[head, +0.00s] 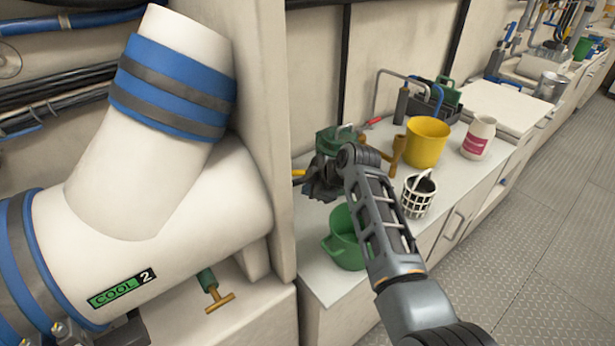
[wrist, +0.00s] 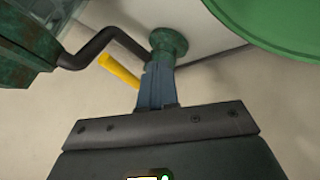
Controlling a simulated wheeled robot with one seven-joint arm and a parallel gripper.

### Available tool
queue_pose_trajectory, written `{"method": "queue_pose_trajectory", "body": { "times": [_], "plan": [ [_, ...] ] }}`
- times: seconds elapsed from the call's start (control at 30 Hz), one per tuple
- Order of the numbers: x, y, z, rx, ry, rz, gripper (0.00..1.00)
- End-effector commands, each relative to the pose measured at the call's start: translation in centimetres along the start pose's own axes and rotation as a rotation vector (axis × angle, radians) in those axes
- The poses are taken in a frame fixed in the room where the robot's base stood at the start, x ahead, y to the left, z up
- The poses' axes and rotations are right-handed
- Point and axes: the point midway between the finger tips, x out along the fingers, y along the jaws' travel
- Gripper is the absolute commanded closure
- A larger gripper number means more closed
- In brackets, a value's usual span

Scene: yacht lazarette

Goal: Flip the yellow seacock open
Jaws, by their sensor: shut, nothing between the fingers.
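The yellow seacock handle (wrist: 119,71) shows in the wrist view as a short bar pointing down and right, just left of my gripper's fingers. In the head view a bit of yellow (head: 299,173) shows at the left of my gripper, beside the partition; the rest is hidden. My gripper (wrist: 157,68) is shut and empty, its fingers close together. The handle's lower end lies close to the fingers; I cannot tell whether they touch. A green fitting (wrist: 168,44) appears just beyond the fingertips. In the head view my gripper (head: 320,187) is dark and partly hidden by my arm.
A dark bent pipe (wrist: 92,46) and a green body (wrist: 25,45) lie left of the fingers. A green bucket (head: 345,240), white basket (head: 417,196), yellow bucket (head: 427,142) and white jar (head: 479,138) stand on the counter. A large white pipe (head: 150,195) and partition (head: 268,120) bound the left.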

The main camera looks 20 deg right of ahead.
Motion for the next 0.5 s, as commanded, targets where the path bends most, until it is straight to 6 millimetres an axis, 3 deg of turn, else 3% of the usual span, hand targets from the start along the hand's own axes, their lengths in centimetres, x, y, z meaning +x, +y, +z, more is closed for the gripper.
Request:
{"method": "queue_pose_trajectory", "body": {
  "times": [0.03,0.23,0.5],
  "plan": [
    [0.8,-0.1,-0.1,0.000,0.000,-0.003,1.00],
    [1.5,2.5,-0.3,0.000,0.000,0.001,1.00],
    [2.0,3.6,-0.4,-0.001,0.000,0.000,1.00]
  ]
}}
